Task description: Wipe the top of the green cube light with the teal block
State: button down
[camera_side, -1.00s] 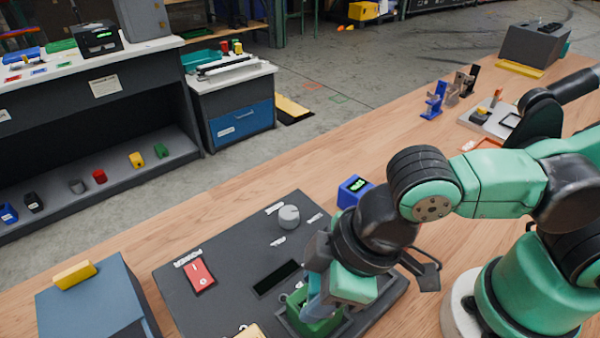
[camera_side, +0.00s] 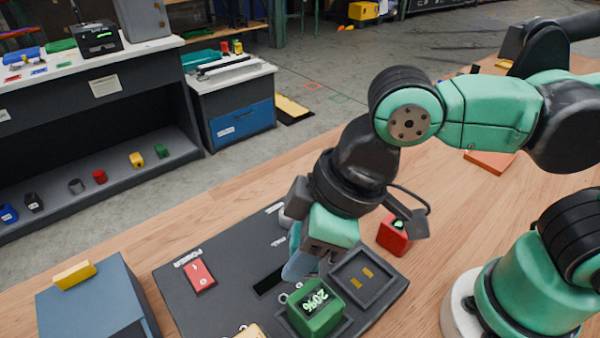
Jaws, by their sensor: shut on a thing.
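The green cube light (camera_side: 315,308) sits in a socket at the front of the dark panel. Its top lights up "20%" and shows no cover. My gripper (camera_side: 303,268) is raised, tilted down, above and a little behind the cube, apart from it. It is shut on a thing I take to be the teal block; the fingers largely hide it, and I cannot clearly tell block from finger.
The dark panel (camera_side: 195,312) has a red power switch (camera_side: 200,275) and an empty socket (camera_side: 350,290) with gold contacts. A red cube light (camera_side: 393,233) stands behind that socket. A blue-grey box (camera_side: 85,305) with a yellow block (camera_side: 74,274) is at left.

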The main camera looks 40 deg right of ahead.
aim_at(294, 232)
jog(key=shift+r, duration=1.8)
jog(key=w+d+m+t+h, duration=0.1)
jog(key=w+d+m+h, duration=0.2)
jog(key=w+d+m, duration=0.6)
jog(key=w+d, duration=0.5)
jog(key=d, duration=0.4)
jog(key=shift+r, duration=0.4)
jog(key=shift+w, duration=0.1)
